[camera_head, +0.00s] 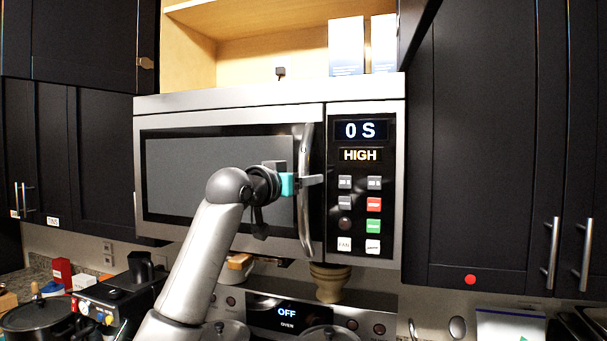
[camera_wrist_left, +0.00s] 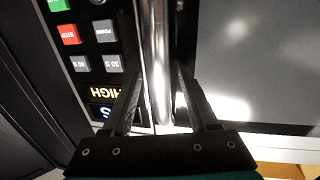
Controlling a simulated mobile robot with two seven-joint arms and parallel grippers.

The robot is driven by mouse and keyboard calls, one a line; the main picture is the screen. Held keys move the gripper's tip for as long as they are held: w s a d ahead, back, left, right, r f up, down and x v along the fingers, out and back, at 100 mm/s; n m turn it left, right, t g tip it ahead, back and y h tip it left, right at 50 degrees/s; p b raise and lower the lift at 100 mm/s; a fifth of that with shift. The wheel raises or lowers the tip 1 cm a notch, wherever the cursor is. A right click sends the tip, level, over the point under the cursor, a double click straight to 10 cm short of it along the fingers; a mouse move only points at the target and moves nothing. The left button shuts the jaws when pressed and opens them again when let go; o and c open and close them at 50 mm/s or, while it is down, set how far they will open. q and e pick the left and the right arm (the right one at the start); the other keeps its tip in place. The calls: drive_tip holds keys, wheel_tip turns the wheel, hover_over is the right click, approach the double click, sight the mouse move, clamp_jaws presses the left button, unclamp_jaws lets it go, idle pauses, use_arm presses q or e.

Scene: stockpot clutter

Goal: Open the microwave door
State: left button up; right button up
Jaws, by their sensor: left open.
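The microwave (camera_head: 365,255) is a silver unit above the stove, and its door (camera_head: 160,222) with a grey window is closed. A curved vertical metal handle (camera_head: 305,228) stands at the door's right side, beside the control panel. My left gripper (camera_head: 311,180) is at the handle's middle height. In the left wrist view the handle (camera_wrist_left: 157,45) runs between the two open fingers of the left gripper (camera_wrist_left: 158,85), with one finger on each side. The fingers are not closed on it. My right gripper is in neither view.
Dark cabinets (camera_head: 490,150) flank the microwave, and an open wooden shelf (camera_head: 260,50) holds white boxes above it. The stove panel (camera_head: 290,315) is below. A black pot (camera_head: 35,315) and other clutter stand on the left counter. Space in front of the door holds only my left arm.

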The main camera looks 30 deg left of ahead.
use_arm(q)
drive_tip(key=shift+w, duration=0.2)
clamp_jaws()
idle(0.5)
idle(0.9)
